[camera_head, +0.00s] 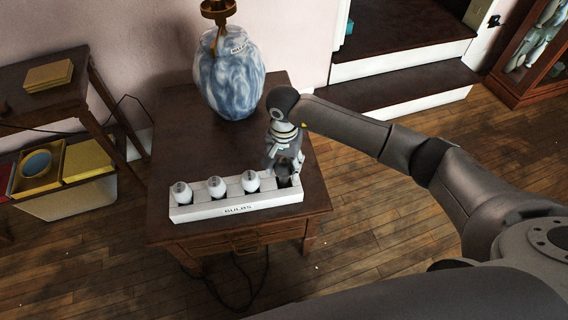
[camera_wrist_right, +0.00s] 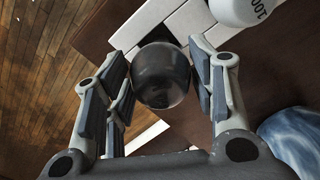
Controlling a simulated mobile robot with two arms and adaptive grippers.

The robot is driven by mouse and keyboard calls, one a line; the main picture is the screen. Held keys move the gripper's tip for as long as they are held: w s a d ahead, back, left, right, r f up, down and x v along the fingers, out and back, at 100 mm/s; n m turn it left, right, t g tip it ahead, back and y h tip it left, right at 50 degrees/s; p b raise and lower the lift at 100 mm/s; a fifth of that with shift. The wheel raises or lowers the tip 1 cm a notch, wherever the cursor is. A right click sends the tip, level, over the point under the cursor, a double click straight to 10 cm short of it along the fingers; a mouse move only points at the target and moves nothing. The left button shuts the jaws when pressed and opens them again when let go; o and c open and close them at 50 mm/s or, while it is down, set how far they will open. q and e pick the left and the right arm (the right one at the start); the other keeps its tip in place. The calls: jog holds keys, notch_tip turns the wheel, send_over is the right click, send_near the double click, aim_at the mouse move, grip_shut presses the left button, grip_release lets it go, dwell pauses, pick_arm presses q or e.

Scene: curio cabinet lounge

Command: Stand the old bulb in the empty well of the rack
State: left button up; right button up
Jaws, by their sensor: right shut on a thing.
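The white rack (camera_head: 235,208), marked BULBS, stands on the small dark table. White bulbs stand in its other wells: one at the left end (camera_head: 182,192), one in the second well (camera_head: 216,186) and one in the third (camera_head: 250,181). My right gripper (camera_head: 285,168) is over the right-end well, shut on the dark old bulb (camera_head: 284,175). The right wrist view shows the dark, glossy bulb (camera_wrist_right: 162,76) between the fingers, over the rack's end. Whether its base is inside the well or above it is hidden. My left gripper is not in view.
A blue and white marbled lamp (camera_head: 230,75) stands on the table (camera_head: 165,135) behind the rack. A side table (camera_head: 45,75) with shelves is at the left. Dark steps (camera_head: 400,90) are at the back right, with a glass cabinet (camera_head: 535,60) beyond.

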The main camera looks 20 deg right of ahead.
jog(key=shift+f+b, duration=1)
jog(key=shift+f, duration=0.25)
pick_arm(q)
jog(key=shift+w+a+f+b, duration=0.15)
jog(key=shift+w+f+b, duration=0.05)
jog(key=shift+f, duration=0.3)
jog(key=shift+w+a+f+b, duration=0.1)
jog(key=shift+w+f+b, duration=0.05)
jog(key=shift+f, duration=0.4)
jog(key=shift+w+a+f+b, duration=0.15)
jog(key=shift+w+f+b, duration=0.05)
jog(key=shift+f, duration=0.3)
pick_arm(e)
jog(key=shift+f, duration=0.6)
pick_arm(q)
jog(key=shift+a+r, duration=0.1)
pick_arm(e)
jog(key=o, duration=1.5)
